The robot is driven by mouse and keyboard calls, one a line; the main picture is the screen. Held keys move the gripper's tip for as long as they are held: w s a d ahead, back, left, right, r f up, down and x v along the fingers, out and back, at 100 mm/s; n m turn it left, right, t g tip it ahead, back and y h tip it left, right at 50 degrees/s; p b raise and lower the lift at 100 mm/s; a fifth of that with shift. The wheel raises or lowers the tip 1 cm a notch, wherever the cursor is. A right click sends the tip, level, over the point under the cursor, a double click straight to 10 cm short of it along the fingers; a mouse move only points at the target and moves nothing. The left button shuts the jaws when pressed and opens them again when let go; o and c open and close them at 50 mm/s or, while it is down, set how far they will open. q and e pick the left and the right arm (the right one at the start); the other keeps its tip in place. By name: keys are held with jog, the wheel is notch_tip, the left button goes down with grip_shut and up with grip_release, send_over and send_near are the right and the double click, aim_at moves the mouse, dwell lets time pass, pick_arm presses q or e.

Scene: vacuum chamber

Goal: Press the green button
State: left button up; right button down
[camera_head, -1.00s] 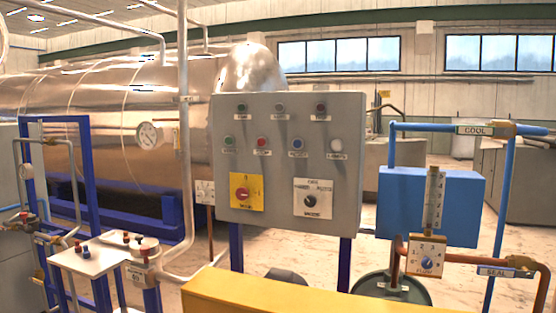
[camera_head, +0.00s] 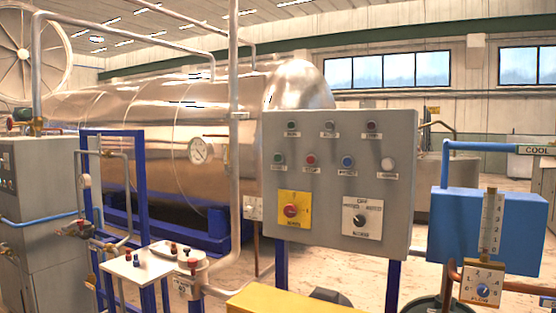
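A grey control panel (camera_head: 340,220) on blue legs stands right of centre. The green button (camera_head: 279,158) is at the left end of its middle row. To its right in that row are a red button (camera_head: 310,159), a blue button (camera_head: 347,161) and a white button (camera_head: 387,164). I cannot tell whether the green button is pressed. Its label is too small to read surely. Neither of my grippers is in view, and nothing covers the panel's face.
Several dark lamps top the panel; a red knob on a yellow plate (camera_head: 293,210) and a black selector (camera_head: 361,219) sit below. A yellow block (camera_head: 285,301) lies low in front. A small white table (camera_head: 140,268) stands left, a blue box (camera_head: 475,228) right.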

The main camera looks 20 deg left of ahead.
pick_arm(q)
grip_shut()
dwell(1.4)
